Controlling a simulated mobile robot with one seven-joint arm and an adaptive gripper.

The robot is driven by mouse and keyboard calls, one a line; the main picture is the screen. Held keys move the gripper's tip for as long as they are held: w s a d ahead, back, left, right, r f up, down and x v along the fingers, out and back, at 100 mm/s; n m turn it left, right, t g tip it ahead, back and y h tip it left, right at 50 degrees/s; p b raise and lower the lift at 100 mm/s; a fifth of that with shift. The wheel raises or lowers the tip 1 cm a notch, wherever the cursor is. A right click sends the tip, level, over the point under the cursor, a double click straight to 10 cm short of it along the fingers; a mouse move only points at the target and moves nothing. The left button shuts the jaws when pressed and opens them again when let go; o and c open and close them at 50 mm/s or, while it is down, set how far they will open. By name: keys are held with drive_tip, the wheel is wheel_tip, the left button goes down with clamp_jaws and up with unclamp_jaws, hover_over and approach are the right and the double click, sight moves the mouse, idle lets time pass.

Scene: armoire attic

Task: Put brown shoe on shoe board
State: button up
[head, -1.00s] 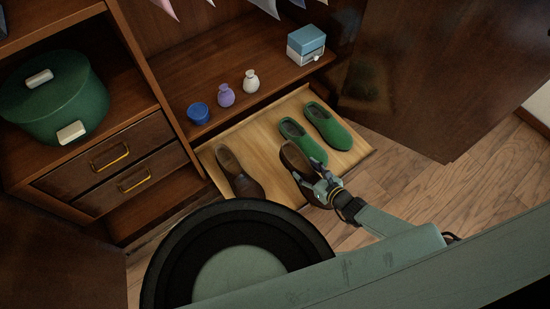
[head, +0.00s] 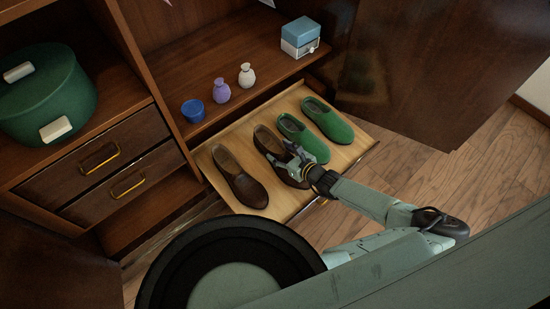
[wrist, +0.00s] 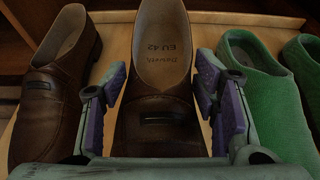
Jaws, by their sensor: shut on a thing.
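A brown shoe (head: 268,145) is held in my gripper (head: 297,163). It is between the other brown shoe (head: 238,180) and the green shoes, and appears to lie flat on the light wooden shoe board (head: 347,156). In the wrist view my gripper's purple-padded fingers (wrist: 160,100) are on either side of the held shoe (wrist: 158,120), closed on its front part. The other brown shoe also shows at the left of the wrist view (wrist: 55,100). The held shoe's underside is hidden, so contact with the board cannot be confirmed.
Two green shoes (head: 302,138) (head: 327,120) stand close on the right of the held shoe. A shelf behind bears a blue cup (head: 194,111), two small vases (head: 221,92) (head: 246,76) and a box (head: 300,38). An open door (head: 415,65) stands at the right.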

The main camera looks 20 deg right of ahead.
sight(275, 154)
drive_tip(key=shift+w+a+f+b, duration=0.2)
drive_tip(key=shift+w+a, duration=0.15)
drive_tip(key=shift+w, duration=0.25)
drive_tip(key=shift+w+a+f+b, duration=0.15)
drive_tip(key=shift+w+a, duration=0.2)
drive_tip(key=shift+w, duration=0.25)
drive_tip(key=shift+f, duration=1.5)
drive_tip(key=o, duration=1.5)
drive_tip(key=shift+f, duration=0.1)
